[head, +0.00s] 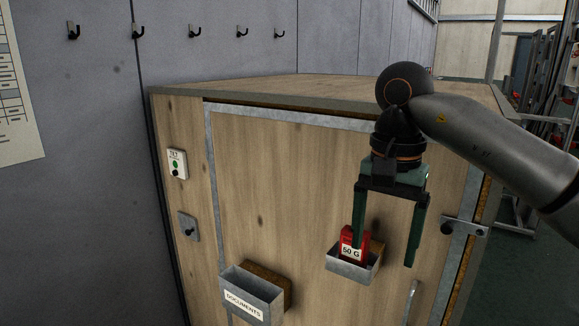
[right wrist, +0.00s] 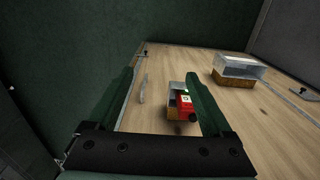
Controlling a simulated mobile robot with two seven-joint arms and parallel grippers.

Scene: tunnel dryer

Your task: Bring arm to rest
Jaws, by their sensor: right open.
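My right gripper (head: 388,240) hangs with its fingers pointing down in front of the wooden dryer door (head: 290,170). Its two green fingers are wide apart and nothing is between them. A red item labelled "50 G" (head: 352,246) stands in a small metal holder (head: 350,272) on the door, partly behind the left finger in the head view. In the right wrist view the red item (right wrist: 186,103) shows beyond the fingers, close to the right one, and the gripper (right wrist: 165,82) is open. My left gripper is in neither view.
A metal holder marked "DOCUMENTS" (head: 250,295) is on the door at lower left. A green-button switch (head: 177,163) and a metal plate (head: 189,227) are on the frame. A latch (head: 464,228) and a handle (head: 411,300) are at right. Several hooks (head: 190,30) line the grey wall.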

